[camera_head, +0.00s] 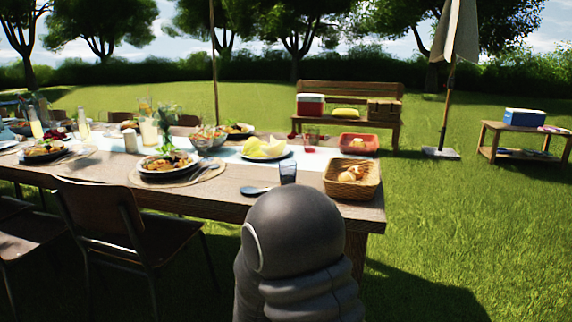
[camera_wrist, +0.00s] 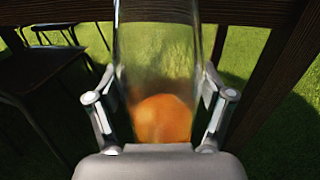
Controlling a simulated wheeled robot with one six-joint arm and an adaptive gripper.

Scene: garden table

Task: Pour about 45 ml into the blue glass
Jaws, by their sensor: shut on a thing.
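My gripper (camera_wrist: 159,105) is shut on a clear glass vessel (camera_wrist: 158,50) in the wrist view, one finger on each side. Something orange (camera_wrist: 163,118) shows in the lower part of the vessel; I cannot tell how much liquid it holds. The vessel's mouth is out of view. A small dark bluish glass (camera_head: 288,172) stands upright near the front edge of the table in the head view. It is the likely blue glass, and its inside cannot be made out. My gripper and the held vessel are not visible in the head view, where my arm fills the lower middle.
The wooden table (camera_head: 225,208) runs left. A bread basket (camera_head: 352,178) stands right of the glass, a dark spoon-like object (camera_head: 256,190) left of it. A yellow-filled plate (camera_head: 265,150) and red tumbler (camera_head: 311,138) are behind. A chair (camera_head: 113,225) stands at front left.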

